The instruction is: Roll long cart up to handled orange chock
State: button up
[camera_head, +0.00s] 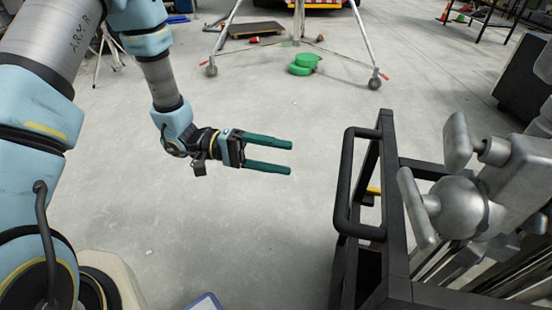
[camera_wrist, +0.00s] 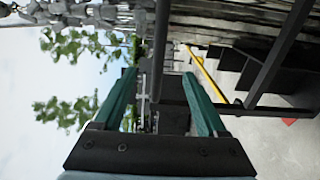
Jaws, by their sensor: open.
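The long cart (camera_head: 392,215) has a black metal frame and stands at the right in the head view, loaded with grey metal stands. Its black loop handle (camera_head: 345,180) faces my gripper. My gripper (camera_head: 290,157) has green fingers, is open and empty, and points at the handle across a small gap. In the wrist view a dark bar, seemingly the handle (camera_wrist: 160,45), shows between the fingers. A small orange-red patch (camera_wrist: 289,122) lies on the floor at the right of the wrist view. I cannot tell if it is the handled orange chock.
Grey metal stand heads (camera_head: 465,205) overhang the cart's near side. A tripod stand on casters (camera_head: 300,30) and green round objects (camera_head: 304,64) are at the back. A black case (camera_head: 515,85) is at the far right.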

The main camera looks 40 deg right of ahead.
aim_at(346, 170)
jog(key=b+x, duration=0.1)
jog(key=x, duration=1.2)
jog(key=shift+s+d, duration=0.2)
jog(key=shift+s, duration=0.15)
grip_shut()
dwell(0.8)
